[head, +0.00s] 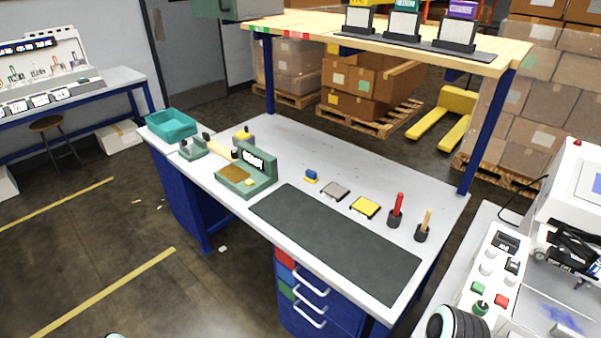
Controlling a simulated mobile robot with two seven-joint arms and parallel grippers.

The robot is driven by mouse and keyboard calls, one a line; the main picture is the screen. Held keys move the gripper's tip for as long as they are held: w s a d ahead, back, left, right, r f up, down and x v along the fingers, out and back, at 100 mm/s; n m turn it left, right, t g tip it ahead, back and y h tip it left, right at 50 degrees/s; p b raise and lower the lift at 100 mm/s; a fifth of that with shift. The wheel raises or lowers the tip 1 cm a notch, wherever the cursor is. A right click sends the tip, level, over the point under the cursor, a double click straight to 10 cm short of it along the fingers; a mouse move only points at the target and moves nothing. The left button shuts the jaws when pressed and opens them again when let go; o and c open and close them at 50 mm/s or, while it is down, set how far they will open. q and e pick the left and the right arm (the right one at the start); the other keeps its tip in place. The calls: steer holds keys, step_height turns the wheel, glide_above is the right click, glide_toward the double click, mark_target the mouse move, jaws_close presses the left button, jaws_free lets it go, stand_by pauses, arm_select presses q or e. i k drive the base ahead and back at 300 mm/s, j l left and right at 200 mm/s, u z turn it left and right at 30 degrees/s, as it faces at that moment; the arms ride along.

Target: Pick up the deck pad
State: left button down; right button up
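No label marks the deck pad, and I cannot tell for certain which piece it is. A flat yellow pad with a dark edge (365,207) lies on the white workbench, behind the dark mat. A similar flat grey pad (335,191) lies just left of it. A green device (262,178) with an upright back stands left of the mat, with a brown patch and a small yellow piece on its base. Neither of my grippers is recognisable in the head view.
The dark mat (335,240) covers the bench front. A small blue-and-yellow piece (311,177), a red-handled tool (397,209) and a wooden-handled tool (424,226) stand behind it. A teal bin (171,124) is at the left end. A wooden shelf (400,52) spans above. A control panel (490,270) is at right.

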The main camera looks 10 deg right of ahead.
mark_target(311, 177)
steer(key=i+j, duration=0.2)
steer(key=j, duration=0.15)
steer(key=i+j, duration=0.15)
steer(key=j, duration=0.15)
steer(key=i+j+z, duration=0.1)
steer(key=j, duration=0.25)
steer(key=i+j, duration=0.4)
steer(key=j, duration=0.3)
steer(key=i+j+z, duration=0.1)
steer(key=j, duration=0.25)
steer(key=i, duration=0.05)
